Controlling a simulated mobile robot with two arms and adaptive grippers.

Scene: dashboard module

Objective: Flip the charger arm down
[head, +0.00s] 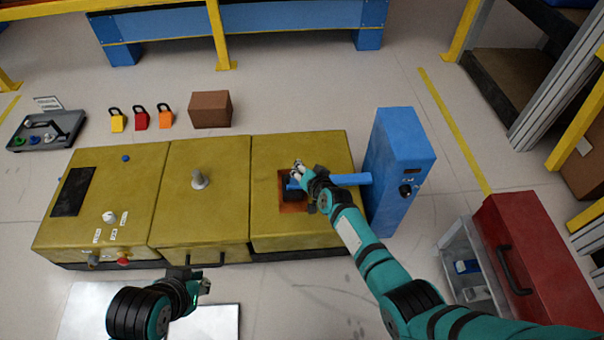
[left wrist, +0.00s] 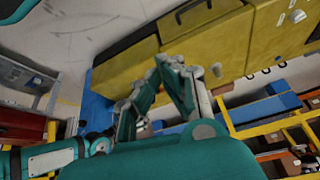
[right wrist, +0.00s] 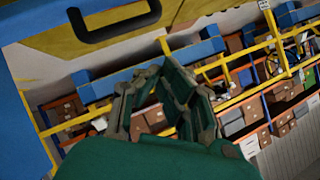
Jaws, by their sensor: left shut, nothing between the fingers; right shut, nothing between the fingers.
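The blue charger post (head: 402,165) stands at the right end of the yellow dashboard module (head: 205,220). Its blue charger arm (head: 350,179) reaches left, level, over the square orange-lined recess (head: 292,206) in the module's right section. My right gripper (head: 298,166) is shut and empty just beyond the charger arm, above the module. My right wrist crosses over the arm and hides part of it; I cannot tell whether they touch. My left gripper (head: 205,286) is shut and empty in front of the module's middle section. It also shows shut in the left wrist view (left wrist: 172,62).
A red toolbox (head: 540,255) and a grey bin (head: 468,268) stand at the right. Several padlocks (head: 141,118), a brown box (head: 210,109) and a grey tray (head: 45,132) lie behind the module. A grey knob (head: 199,180) stands up from the middle section.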

